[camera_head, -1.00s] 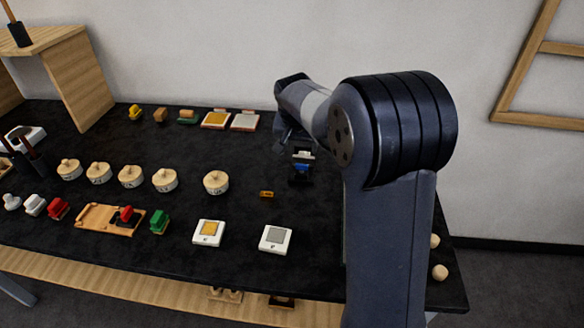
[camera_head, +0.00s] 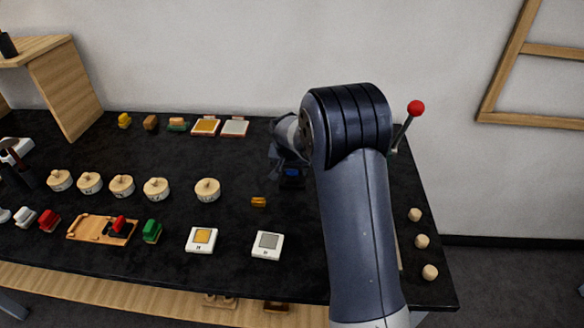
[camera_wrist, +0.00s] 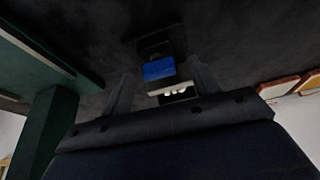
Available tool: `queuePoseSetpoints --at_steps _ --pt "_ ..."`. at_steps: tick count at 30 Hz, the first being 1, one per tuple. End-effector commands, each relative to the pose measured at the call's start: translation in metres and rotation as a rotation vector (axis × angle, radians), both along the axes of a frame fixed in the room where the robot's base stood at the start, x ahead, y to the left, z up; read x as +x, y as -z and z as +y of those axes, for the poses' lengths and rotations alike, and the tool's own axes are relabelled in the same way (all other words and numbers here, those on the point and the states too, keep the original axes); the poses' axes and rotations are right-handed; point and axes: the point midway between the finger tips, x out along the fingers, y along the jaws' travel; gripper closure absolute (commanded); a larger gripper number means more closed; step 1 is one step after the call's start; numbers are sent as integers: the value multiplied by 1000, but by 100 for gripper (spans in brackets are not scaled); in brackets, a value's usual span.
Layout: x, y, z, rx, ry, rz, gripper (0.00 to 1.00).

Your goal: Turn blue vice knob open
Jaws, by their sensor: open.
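The vice shows as a small dark block with a blue part, which I take for the blue knob (camera_head: 291,173), on the black table right of centre in the head view. In the wrist view the blue part (camera_wrist: 159,70) lies straight ahead, with a pale bar (camera_wrist: 168,88) on its near side. My gripper (camera_wrist: 160,85) is open, its two fingers on either side of the vice in that picture. I cannot tell whether they touch it. In the head view my arm hides most of the gripper and part of the vice.
A small orange block (camera_head: 259,202) lies left of the vice. Two white square pads, one with a gold centre (camera_head: 201,240) and one grey (camera_head: 267,245), lie nearer. Round lidded pots (camera_head: 207,189) stand in a row at left. A red-topped lever (camera_head: 415,108) rises behind my arm.

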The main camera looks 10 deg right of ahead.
Motion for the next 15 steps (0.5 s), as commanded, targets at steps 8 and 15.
queuePoseSetpoints --at_steps 8,15 --pt "0 0 0 0 0 0 57" --pt "0 0 0 0 0 0 77"
